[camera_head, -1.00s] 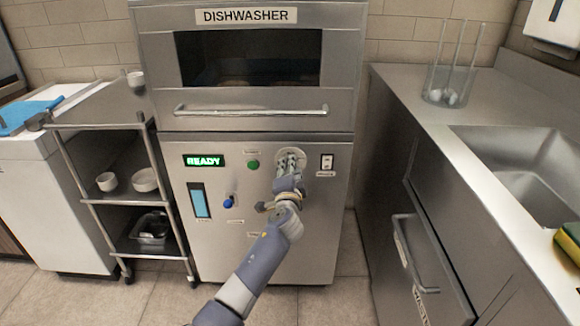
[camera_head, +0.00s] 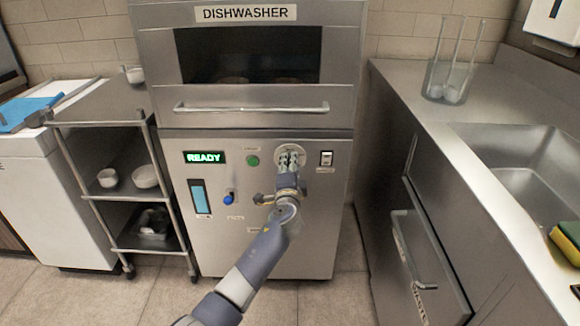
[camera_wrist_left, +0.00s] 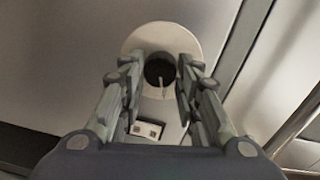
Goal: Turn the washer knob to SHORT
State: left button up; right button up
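The washer knob (camera_wrist_left: 154,71) is dark and round, with a pale pointer line that runs downward in the left wrist view. It sits on a round white dial plate (camera_wrist_left: 150,35); the plate also shows on the dishwasher front in the head view (camera_head: 302,150). Lettering on the dial is not readable. My left gripper (camera_wrist_left: 158,68) has one finger on each side of the knob, with a narrow gap visible on both sides. It also shows in the head view (camera_head: 290,156), where it covers most of the knob. My right gripper is in neither view.
The dishwasher (camera_head: 250,190) has a lit READY display (camera_head: 204,157), a green button (camera_head: 253,161), a blue-tipped lever (camera_head: 229,199) and a rocker switch (camera_head: 326,158) right of the dial. A shelf cart (camera_head: 110,200) stands left, a sink counter (camera_head: 450,110) right.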

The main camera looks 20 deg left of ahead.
pick_arm(q)
jog(key=shift+o, duration=1.3)
jog(key=v, duration=1.2)
jog(key=shift+f, duration=0.1)
